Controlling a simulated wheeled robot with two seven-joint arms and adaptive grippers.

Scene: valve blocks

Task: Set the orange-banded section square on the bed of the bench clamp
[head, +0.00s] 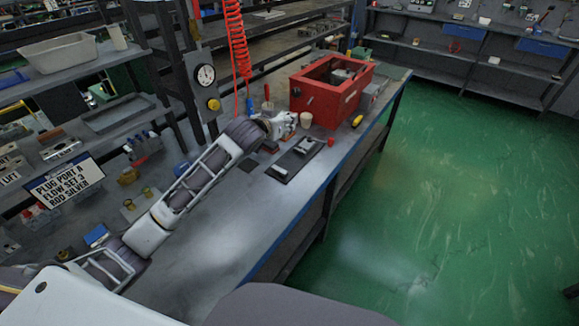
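My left arm reaches in from the lower left over the bench, and its gripper (287,122) is at the far part of the bench top, short of the red box. It is small and seen from behind, so I cannot tell whether its fingers are open or shut or hold anything. A dark flat fixture (297,158) with grey parts on it lies on the bench just in front of and right of the gripper; it may be the bench clamp. I cannot make out an orange-banded section. My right gripper is out of view.
A red open box (333,88) stands on the bench beyond the gripper, with a pale cup (305,119) beside it. A dial gauge (206,75) and a red coiled hose (236,40) are behind. A sign (65,187) and small parts lie left. The near bench top (232,226) is clear.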

